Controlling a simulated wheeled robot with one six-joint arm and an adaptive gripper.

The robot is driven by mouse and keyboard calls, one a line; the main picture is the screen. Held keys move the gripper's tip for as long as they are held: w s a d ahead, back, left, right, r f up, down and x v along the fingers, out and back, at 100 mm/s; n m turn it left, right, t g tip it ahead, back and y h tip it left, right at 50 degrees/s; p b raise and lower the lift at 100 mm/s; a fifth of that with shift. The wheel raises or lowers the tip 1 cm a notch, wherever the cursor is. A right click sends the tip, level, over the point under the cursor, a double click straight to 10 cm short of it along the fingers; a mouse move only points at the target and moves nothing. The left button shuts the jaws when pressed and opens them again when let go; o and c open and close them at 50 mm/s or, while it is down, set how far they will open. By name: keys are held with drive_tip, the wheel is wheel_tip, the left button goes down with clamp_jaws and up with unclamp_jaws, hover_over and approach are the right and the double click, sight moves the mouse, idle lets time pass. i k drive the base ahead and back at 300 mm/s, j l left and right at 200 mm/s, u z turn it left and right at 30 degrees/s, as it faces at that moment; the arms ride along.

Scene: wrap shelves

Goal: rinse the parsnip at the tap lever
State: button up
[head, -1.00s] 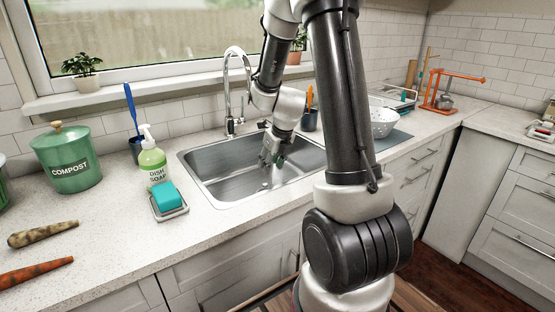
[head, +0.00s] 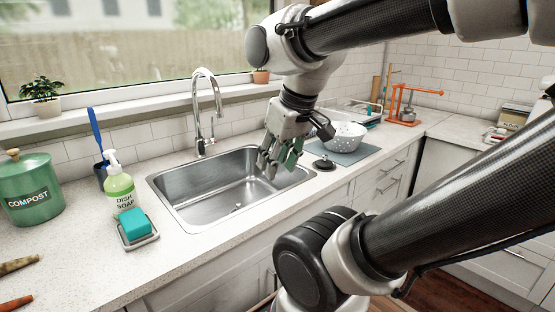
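A pale brown, dirt-marked root that looks like the parsnip (head: 18,265) lies on the counter at the far left, partly cut off by the picture edge. The chrome tap (head: 217,100) stands behind the sink (head: 168,190), its spout arching over the basin. Its lever is small at the tap's base and hard to make out. My gripper (head: 277,168) points down over the right end of the sink, far right of the parsnip. Its fingers look spread, with green on the right one, and nothing shows between them.
An orange carrot (head: 15,303) lies in front of the parsnip. A green compost bin (head: 32,200), dish soap (head: 121,190) and a teal sponge (head: 134,222) on a dish stand left of the sink. A black round piece (head: 324,164) and a white colander (head: 346,136) are at right.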

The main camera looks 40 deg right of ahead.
sight(214, 141)
drive_tip(key=l+u, duration=0.15)
drive_tip(key=l, duration=0.5)
drive_tip(key=l+u, duration=0.1)
drive_tip(key=l, duration=0.5)
drive_tip(key=l+u, duration=0.15)
drive_tip(key=l, duration=0.5)
drive_tip(key=k+l+u, duration=0.15)
drive_tip(key=l, duration=0.45)
drive_tip(key=l+u, duration=0.1)
drive_tip(key=l, duration=0.55)
